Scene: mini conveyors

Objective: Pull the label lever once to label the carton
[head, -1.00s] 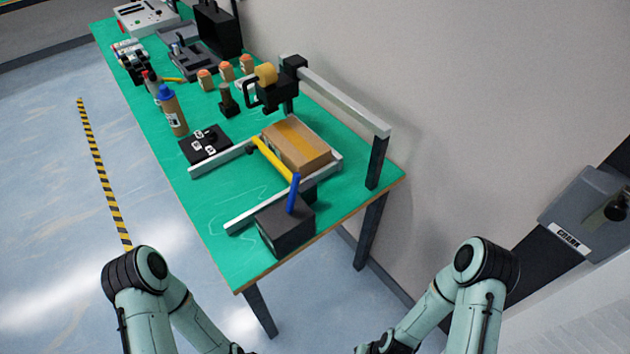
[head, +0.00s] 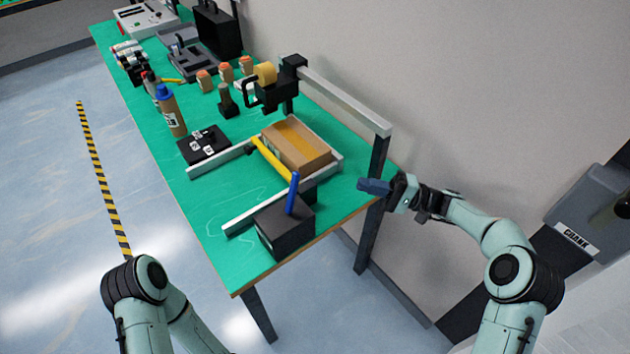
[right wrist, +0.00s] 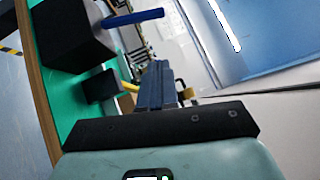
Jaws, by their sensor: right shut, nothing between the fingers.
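The lever box (head: 285,231) is a black block at the near end of the green table. Its blue lever (head: 293,193) stands up from it; I see no text naming it. In the right wrist view the lever (right wrist: 135,18) shows at the top, left of the fingers. The brown carton (head: 297,147) lies between the rails behind the box, beside a yellow bar (head: 270,159). My right gripper (head: 362,185) is shut and empty, beside the table's right edge, apart from the lever. In the right wrist view its fingers (right wrist: 158,72) are together. My left gripper is out of view.
A grey overhead beam (head: 345,98) on a black post (head: 371,215) stands close to my right gripper. A tape head (head: 270,90) hangs near the beam's far end. A crank housing (head: 590,210) is at the right. Bare table lies left of the box.

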